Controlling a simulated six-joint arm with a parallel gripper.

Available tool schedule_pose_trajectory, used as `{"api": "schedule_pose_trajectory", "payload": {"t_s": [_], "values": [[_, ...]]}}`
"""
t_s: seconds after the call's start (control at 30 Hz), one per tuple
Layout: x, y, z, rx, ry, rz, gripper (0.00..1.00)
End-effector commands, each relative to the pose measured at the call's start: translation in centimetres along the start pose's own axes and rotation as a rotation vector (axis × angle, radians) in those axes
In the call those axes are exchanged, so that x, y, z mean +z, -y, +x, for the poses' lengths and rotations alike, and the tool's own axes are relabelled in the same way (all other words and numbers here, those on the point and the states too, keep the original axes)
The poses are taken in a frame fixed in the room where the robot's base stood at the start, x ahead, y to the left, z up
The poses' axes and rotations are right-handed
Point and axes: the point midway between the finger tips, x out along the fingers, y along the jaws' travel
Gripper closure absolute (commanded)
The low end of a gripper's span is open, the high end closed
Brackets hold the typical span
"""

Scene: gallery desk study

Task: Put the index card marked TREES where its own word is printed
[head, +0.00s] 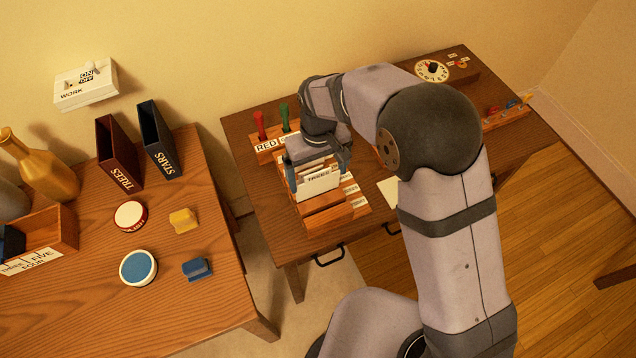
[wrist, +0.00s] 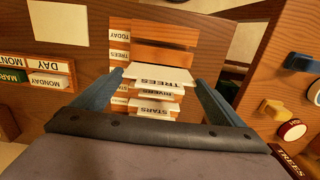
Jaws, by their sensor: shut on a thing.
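The white index card marked TREES (head: 320,182) is between the fingers of my gripper (head: 318,172), which is shut on it. In the wrist view the card (wrist: 158,79) spans both blue fingers (wrist: 158,76), over a stepped wooden card rack (head: 335,215). I cannot tell whether its lower edge is clear of the rack. Cards marked RIVERS (wrist: 155,93) and STARS (wrist: 153,108) stand in the rack beside it. A dark red upright file box printed TREES (head: 119,155) stands on the left table; its printed word also shows at the wrist view's lower right corner.
A dark blue file box printed STARS (head: 158,140) stands close right of the red one. Round tins (head: 138,267), a yellow block (head: 183,221), a blue block (head: 197,269) and a gold vase (head: 40,165) share that table. A gap separates the two tables.

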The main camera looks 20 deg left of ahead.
Motion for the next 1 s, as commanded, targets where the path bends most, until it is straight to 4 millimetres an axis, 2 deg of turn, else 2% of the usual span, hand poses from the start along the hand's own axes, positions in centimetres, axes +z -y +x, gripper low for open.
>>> {"api": "schedule_pose_trajectory", "payload": {"t_s": [0.1, 0.37, 0.67, 1.0], "values": [[0.0, 0.0, 0.9, 0.0, 0.001, 0.0, 0.39], [0.0, 0.0, 1.8, 0.0, 0.002, 0.0, 0.39], [0.0, 0.0, 4.8, 0.0, 0.002, 0.0, 0.39], [0.0, 0.0, 5.1, 0.0, -0.001, 0.0, 0.39]]}}
